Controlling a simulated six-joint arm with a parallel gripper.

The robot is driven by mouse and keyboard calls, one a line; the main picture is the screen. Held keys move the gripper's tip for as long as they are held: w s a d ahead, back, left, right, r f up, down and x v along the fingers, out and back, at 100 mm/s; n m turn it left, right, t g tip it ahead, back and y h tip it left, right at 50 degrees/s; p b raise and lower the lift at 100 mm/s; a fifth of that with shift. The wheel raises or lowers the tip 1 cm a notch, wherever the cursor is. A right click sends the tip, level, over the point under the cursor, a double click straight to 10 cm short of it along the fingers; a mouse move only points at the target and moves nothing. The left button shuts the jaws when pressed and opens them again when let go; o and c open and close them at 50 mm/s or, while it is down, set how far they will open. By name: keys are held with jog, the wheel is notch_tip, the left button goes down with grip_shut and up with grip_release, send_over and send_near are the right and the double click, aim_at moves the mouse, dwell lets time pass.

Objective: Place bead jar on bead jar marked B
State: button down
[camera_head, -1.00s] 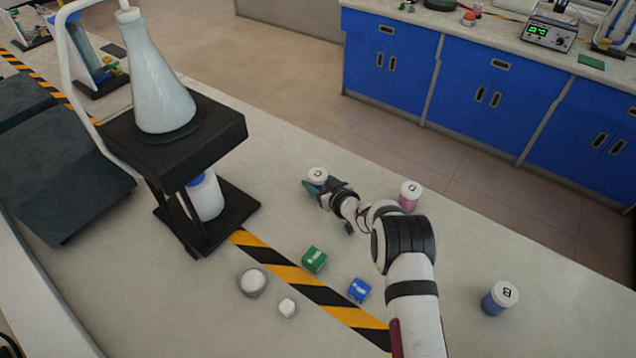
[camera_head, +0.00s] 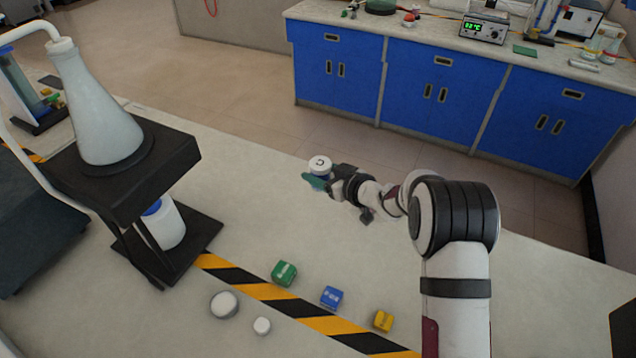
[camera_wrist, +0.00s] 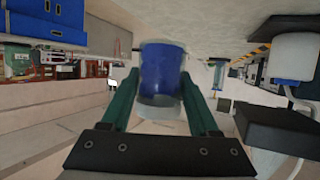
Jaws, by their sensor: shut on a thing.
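A bead jar marked C (camera_head: 320,162), with a white lid and blue contents, is held in my gripper (camera_head: 316,181). The jar also shows in the wrist view (camera_wrist: 161,75), where its blue body sits between my two green fingers (camera_wrist: 158,92). My gripper is shut on it near the far edge of the bench. I cannot tell exactly how high the jar is above the bench. The bead jar marked B is not visible in either current view. My arm covers much of the right part of the bench.
Green (camera_head: 284,273), blue (camera_head: 331,297) and yellow (camera_head: 383,320) blocks lie along the striped tape (camera_head: 260,290). Two white round pieces (camera_head: 224,304) (camera_head: 262,326) lie in front. A black stand (camera_head: 140,175) with a flask (camera_head: 100,110) stands at left. Bare bench lies between stand and gripper.

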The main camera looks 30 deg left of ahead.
jog(key=w+d+r+m+t+h, duration=0.35)
jog(key=d+r+m+h, duration=0.2)
jog(key=d, duration=0.65)
jog(key=w+d+r+m+t+h, duration=0.2)
jog(key=d+r+m+t+h, duration=0.3)
jog(key=d, duration=0.7)
jog(key=s+d+f+m+g+h, duration=0.1)
jog(key=s+d+m+g+h, duration=0.2)
jog(key=s+d+m+h, duration=0.55)
jog(key=s+d+f+m+g+h, duration=0.2)
jog(key=s+d+m+g+h, duration=0.15)
jog(key=s+d, duration=0.95)
jog(key=shift+m+t, duration=0.25)
jog(key=shift+t, duration=0.15)
jog(key=w+a+f, duration=0.2)
jog(key=w, duration=0.1)
jog(key=w+a+f, duration=0.2)
jog(key=w, duration=0.1)
jog(key=w+a+f, duration=0.2)
jog(key=w, duration=0.1)
jog(key=shift+w+a+f, duration=0.1)
jog(key=shift+f, duration=1)
jog(key=shift+w+a+f, duration=0.1)
jog(key=shift+f, duration=0.95)
jog(key=shift+s+f, duration=0.1)
